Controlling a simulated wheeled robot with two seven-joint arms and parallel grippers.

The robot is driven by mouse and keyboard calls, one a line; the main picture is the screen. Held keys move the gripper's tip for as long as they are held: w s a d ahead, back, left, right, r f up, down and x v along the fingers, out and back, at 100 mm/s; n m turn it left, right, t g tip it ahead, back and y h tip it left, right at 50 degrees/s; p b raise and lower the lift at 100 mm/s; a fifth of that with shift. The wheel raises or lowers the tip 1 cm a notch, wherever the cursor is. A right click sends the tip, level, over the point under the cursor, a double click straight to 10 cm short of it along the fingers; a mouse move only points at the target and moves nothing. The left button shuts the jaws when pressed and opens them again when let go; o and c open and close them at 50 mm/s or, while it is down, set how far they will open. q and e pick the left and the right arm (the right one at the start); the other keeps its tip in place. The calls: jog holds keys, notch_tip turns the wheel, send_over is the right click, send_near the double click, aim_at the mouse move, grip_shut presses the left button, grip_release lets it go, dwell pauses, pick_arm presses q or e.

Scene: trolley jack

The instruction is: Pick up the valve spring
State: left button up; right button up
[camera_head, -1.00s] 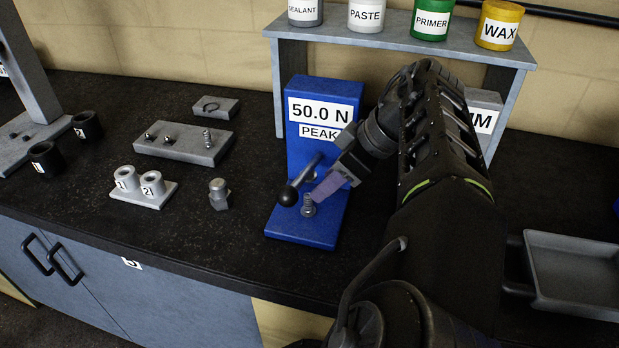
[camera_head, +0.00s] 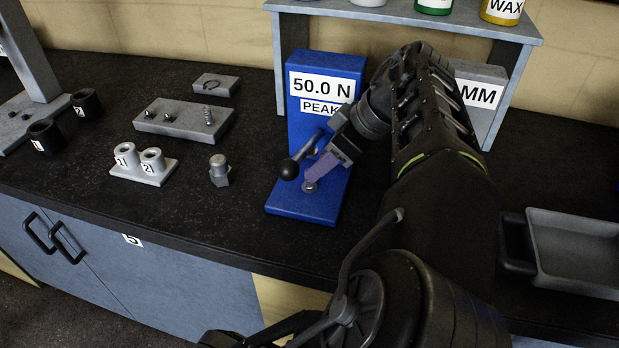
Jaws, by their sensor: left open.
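A small coiled spring (camera_head: 208,116) stands at the right end of a grey block at the back left. The blue tester (camera_head: 290,206), labelled 50.0 N PEAK, has a round metal seat (camera_head: 310,187) on its base and a lever with a black knob (camera_head: 289,169). My left gripper (camera_head: 318,172) is open, its purple-grey fingers just above the seat and right of the knob. The spring that stood on this seat is now hidden, apparently by the fingers; I cannot tell whether they touch it. My right gripper is not in view.
A grey shelf (camera_head: 410,22) with several pots stands behind the tester. A hex-based metal part (camera_head: 219,171) and a stand with two numbered cups (camera_head: 144,172) lie to the left. A grey tray (camera_head: 575,285) is at the right.

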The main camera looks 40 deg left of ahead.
pick_arm(q)
jog(key=p+x, duration=0.1)
jog(key=x, duration=0.4)
jog(key=shift+a, duration=0.2)
jog(key=shift+c, duration=0.3)
grip_shut()
dwell(0.4)
